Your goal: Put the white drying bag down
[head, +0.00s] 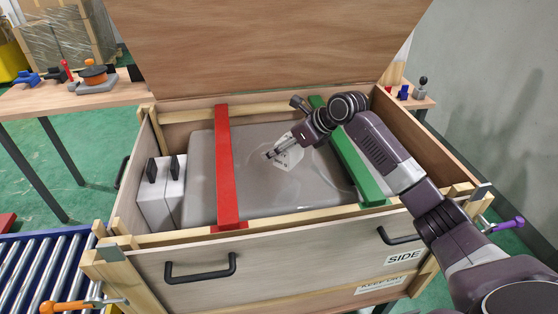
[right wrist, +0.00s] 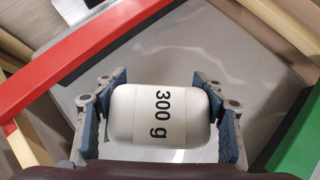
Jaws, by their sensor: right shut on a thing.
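The white drying bag (right wrist: 158,118), marked "300 g", is between the two blue-padded fingers of my right gripper (right wrist: 160,120) in the right wrist view. The gripper is shut on it. In the head view the bag (head: 289,156) shows over the grey covered machine (head: 265,190) in the open crate, between the red beam and the green beam. I cannot tell whether the bag touches the grey surface. My right gripper (head: 283,147) reaches in from the right. My left gripper is not in view.
The wooden crate (head: 200,247) has its lid raised behind. A red beam (head: 227,170) and a green beam (head: 352,160) cross it. Two white packs with black handles (head: 162,190) stand at its left. A roller conveyor (head: 45,270) and a tool table (head: 60,99) lie left.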

